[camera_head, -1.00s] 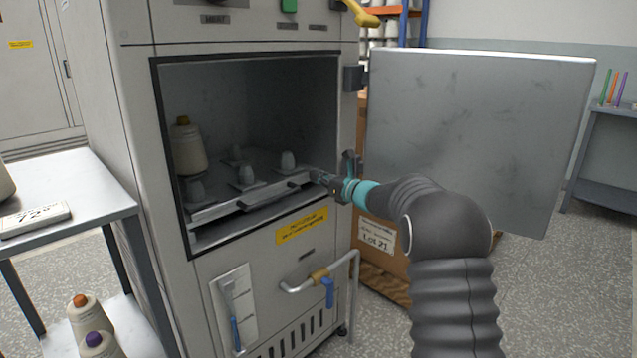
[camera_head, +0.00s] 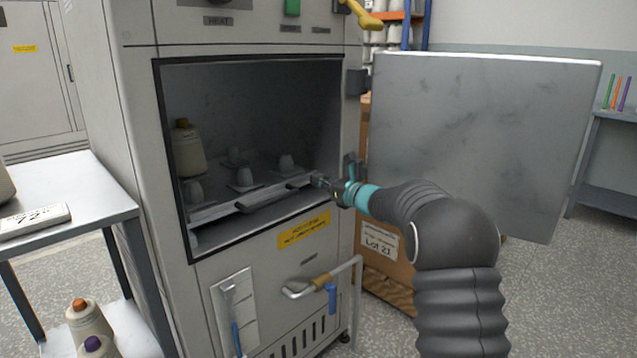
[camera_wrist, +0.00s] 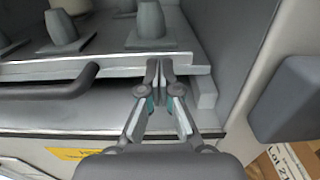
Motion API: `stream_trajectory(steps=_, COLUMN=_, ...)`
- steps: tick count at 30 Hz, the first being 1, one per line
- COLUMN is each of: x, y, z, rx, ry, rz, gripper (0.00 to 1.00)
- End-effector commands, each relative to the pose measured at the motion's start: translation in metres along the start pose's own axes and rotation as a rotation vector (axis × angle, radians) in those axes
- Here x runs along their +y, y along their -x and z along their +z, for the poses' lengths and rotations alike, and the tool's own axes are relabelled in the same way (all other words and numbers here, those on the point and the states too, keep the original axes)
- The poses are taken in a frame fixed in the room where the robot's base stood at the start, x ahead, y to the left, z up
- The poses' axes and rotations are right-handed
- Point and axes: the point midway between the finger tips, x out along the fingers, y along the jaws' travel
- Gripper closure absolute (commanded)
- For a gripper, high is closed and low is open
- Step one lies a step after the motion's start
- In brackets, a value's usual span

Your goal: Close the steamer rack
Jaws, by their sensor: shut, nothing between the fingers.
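The steamer rack (camera_head: 218,217) is a grey sliding tray low inside the open steamer chamber, with a dark bar handle (camera_head: 262,201) along its front. It carries several pale pegs and a cream yarn cone (camera_head: 188,150) with an olive top at the back left. My gripper (camera_head: 318,181) is at the right end of the rack's front edge. In the wrist view my gripper (camera_wrist: 160,66) has its fingertips together against or very close to the rack front (camera_wrist: 110,66), right of the handle (camera_wrist: 60,86). Its fingers hold nothing. Exact contact is hard to tell.
The steamer door (camera_head: 480,140) stands swung open to the right, behind my arm. A cardboard box (camera_head: 385,262) sits below it. A pipe handle (camera_head: 330,275) juts out below the chamber. A side table (camera_head: 75,190) stands at left with cones on its lower shelf.

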Motion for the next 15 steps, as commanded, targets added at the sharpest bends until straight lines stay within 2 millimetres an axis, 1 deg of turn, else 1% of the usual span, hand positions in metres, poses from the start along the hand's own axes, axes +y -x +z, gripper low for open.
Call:
stream_trajectory(steps=1, x=-0.004, y=0.010, z=-0.003, rx=0.001, ry=0.000, rz=-0.006, gripper=1.00)
stream_trajectory(steps=3, x=-0.007, y=0.023, z=-0.003, rx=0.001, ry=0.001, rz=-0.008, gripper=1.00)
stream_trajectory(steps=9, x=-0.010, y=0.069, z=-0.001, rx=0.002, ry=-0.001, rz=-0.014, gripper=1.00)
stream_trajectory(steps=12, x=-0.012, y=0.089, z=-0.001, rx=0.002, ry=0.000, rz=-0.017, gripper=1.00)
stream_trajectory(steps=15, x=-0.012, y=0.104, z=-0.001, rx=0.002, ry=-0.001, rz=-0.016, gripper=1.00)
